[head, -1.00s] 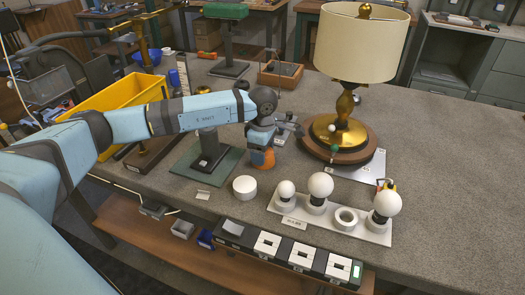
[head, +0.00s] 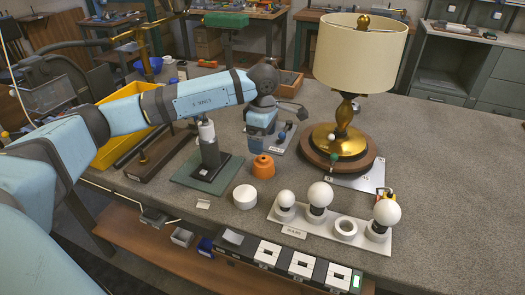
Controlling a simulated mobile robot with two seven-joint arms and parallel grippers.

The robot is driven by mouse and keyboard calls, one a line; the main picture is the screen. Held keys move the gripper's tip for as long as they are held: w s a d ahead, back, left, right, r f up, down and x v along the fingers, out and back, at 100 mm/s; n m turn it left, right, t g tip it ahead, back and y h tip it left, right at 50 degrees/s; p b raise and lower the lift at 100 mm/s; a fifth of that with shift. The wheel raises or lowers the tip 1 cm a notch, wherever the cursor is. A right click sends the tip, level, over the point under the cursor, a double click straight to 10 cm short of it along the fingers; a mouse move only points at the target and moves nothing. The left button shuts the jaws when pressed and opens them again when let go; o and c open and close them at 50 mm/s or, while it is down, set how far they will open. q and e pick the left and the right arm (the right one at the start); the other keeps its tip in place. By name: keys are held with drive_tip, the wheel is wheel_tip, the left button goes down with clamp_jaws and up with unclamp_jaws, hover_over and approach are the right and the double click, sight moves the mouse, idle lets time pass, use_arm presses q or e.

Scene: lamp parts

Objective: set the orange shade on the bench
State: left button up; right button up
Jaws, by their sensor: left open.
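The orange shade (head: 263,167) stands upright on the grey bench (head: 445,150), a small squat piece with a narrower neck on top. It is just behind the white round cap and left of the lamp's base. My left gripper (head: 257,149) points down just above and slightly behind the shade. It is open, with nothing seen between its fingers, and looks clear of the shade. My right gripper is not in the head view.
A large lamp (head: 360,52) with a cream shade stands behind right. A white tray (head: 330,232) with bulbs and a ring, and a white cap (head: 245,196), are in front. A dark post on a green base (head: 207,172) stands left. The bench's right side is clear.

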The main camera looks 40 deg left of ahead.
sight(263, 158)
use_arm(q)
drive_tip(key=shift+r, duration=1.85)
